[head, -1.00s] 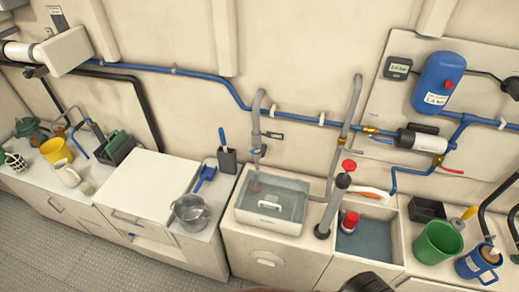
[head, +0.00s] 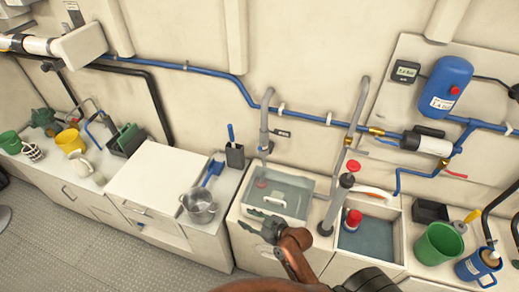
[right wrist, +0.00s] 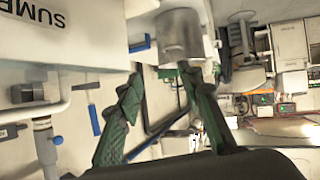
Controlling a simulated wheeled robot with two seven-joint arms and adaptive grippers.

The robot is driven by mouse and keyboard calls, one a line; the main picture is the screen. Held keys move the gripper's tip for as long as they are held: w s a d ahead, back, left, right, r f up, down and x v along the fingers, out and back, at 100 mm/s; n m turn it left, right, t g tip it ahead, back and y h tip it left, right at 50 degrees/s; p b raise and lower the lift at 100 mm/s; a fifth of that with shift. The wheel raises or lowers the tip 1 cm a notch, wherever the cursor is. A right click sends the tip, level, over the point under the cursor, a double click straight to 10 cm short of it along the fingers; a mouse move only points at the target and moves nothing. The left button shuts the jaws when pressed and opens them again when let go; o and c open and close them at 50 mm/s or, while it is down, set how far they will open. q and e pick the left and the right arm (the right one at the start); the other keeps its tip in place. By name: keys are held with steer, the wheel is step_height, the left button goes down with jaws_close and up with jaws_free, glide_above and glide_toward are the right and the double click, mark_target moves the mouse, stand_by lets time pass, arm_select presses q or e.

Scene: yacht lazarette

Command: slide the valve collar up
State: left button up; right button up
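A grey pipe (head: 265,122) comes down the wall into the sump tank (head: 246,211), with a fitting (head: 264,148) low on it and a small label beside it. This fitting may be the valve collar, but it is too small to be sure. In the right wrist view, a grey pipe fitting (right wrist: 45,140) shows at the left, beside a white box with upside-down lettering. My right gripper (head: 247,222) is in front of the tank's near edge, below and apart from the pipe. Its green fingers (right wrist: 160,77) are spread with nothing between them. My left gripper is out of view.
A pump tube with a red knob (head: 353,166) stands right of the tank, next to an open basin (head: 370,238). A metal pot (head: 199,207) sits on the left counter, and it also shows in the right wrist view (right wrist: 180,36). A green bucket (head: 438,245) stands at right.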

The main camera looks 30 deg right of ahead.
mark_target(260, 149)
steer(key=w+d+r+m+t+h, duration=0.25)
steer(key=w+r+t, duration=0.65)
steer(key=w+r, duration=0.6)
steer(key=w+d+f+m+g+h, duration=0.1)
steer(key=w+d+m+g+h, duration=0.1)
steer(key=d+h, duration=0.3)
steer(key=w+d+f+m+g+h, duration=0.2)
steer(key=w+d+m+g+h, duration=0.1)
steer(key=d+m+g+h, duration=0.1)
steer(key=w+d+f+m+g+h, duration=0.2)
steer(key=w+d+m+g+h, duration=0.1)
steer(key=d+h, duration=0.3)
steer(key=shift+d+f+m+h+b, duration=0.1)
steer(key=shift+d+m+h+b, duration=0.2)
steer(key=shift+d+m, duration=0.6)
steer(key=shift+c, duration=0.4)
jaws_close()
